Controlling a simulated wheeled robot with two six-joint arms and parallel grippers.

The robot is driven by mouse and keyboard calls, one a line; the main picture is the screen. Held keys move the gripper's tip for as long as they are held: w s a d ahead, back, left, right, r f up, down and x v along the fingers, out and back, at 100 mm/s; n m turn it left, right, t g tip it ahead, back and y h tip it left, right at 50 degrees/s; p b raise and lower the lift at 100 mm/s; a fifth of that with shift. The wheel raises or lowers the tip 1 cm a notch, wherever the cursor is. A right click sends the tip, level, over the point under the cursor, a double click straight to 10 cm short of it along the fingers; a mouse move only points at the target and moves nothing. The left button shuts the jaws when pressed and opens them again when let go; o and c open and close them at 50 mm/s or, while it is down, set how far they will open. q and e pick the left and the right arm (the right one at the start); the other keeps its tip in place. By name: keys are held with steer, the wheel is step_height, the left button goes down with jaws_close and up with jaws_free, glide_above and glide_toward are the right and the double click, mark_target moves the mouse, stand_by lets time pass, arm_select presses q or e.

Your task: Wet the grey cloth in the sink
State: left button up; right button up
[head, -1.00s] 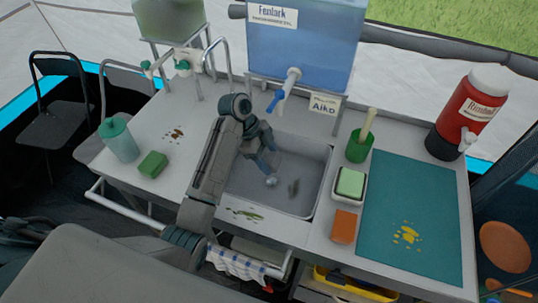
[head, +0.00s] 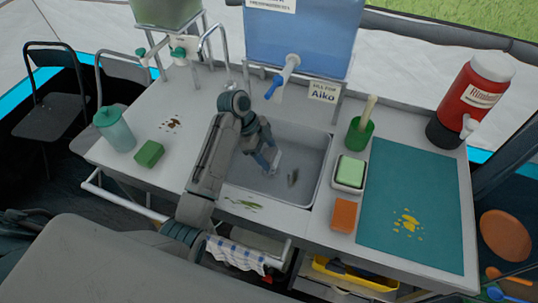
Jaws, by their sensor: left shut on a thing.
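The grey sink (head: 310,155) is set in the counter at the middle of the head view. My left gripper (head: 272,162) reaches down into it, shut on a small pale grey thing, which I take to be the grey cloth (head: 276,159). The fingers and wrist hide most of it, and I cannot tell whether it touches the sink floor. A small dark grey-brown thing (head: 293,177) lies on the sink floor to the right of the gripper. The blue-handled tap (head: 284,77) of the blue water tank (head: 305,40) is behind the sink. My right gripper is not in view.
Right of the sink are a green cup with a brush (head: 360,137), a green sponge in a dish (head: 350,172), an orange block (head: 344,215) and a teal mat (head: 415,200). A teal bottle (head: 115,130) and green block (head: 149,153) are left. A checked towel (head: 236,257) hangs in front.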

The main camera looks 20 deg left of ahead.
mark_target(268, 153)
arm_select(q)
steer(key=shift+r+p, duration=1.2)
steer(key=shift+r, duration=0.1)
step_height(268, 153, up, 3)
steer(key=p, duration=0.3)
steer(key=shift+r, duration=0.15)
step_height(268, 153, up, 3)
steer(key=p, duration=0.3)
steer(key=shift+r, duration=0.1)
stand_by(0.8)
